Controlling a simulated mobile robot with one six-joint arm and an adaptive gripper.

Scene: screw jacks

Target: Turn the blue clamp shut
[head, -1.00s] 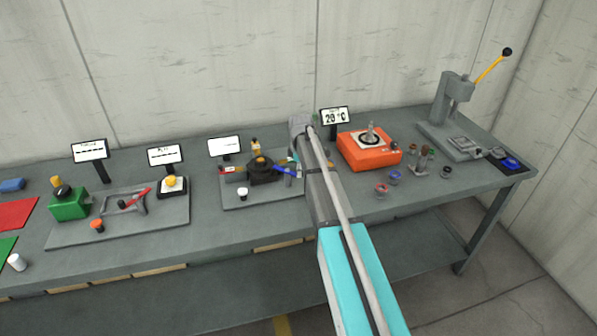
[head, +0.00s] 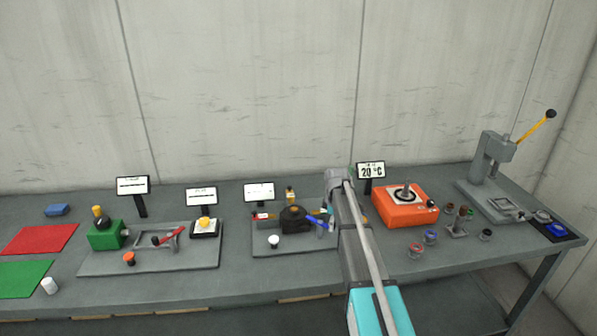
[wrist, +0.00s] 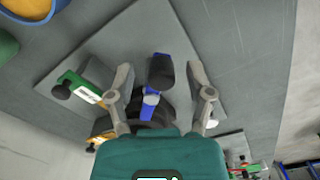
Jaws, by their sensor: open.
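The blue clamp (head: 319,220) juts to the right from a dark round body (head: 294,220) on a grey plate. In the wrist view the blue clamp (wrist: 149,106) lies between my fingers, with a dark cylindrical knob at its end. My gripper (wrist: 160,72) is open, with one finger on either side of the clamp and a visible gap on both sides. In the head view my arm hides part of this station's right side and my fingers are not clear. I cannot tell the height of my fingertips over the clamp.
A green part with a white label (wrist: 84,90) sits left of my left finger in the wrist view. A small white cap (head: 273,242) stands at the plate's front. An orange box (head: 404,207) is right of my arm, and a display (head: 259,192) stands behind.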

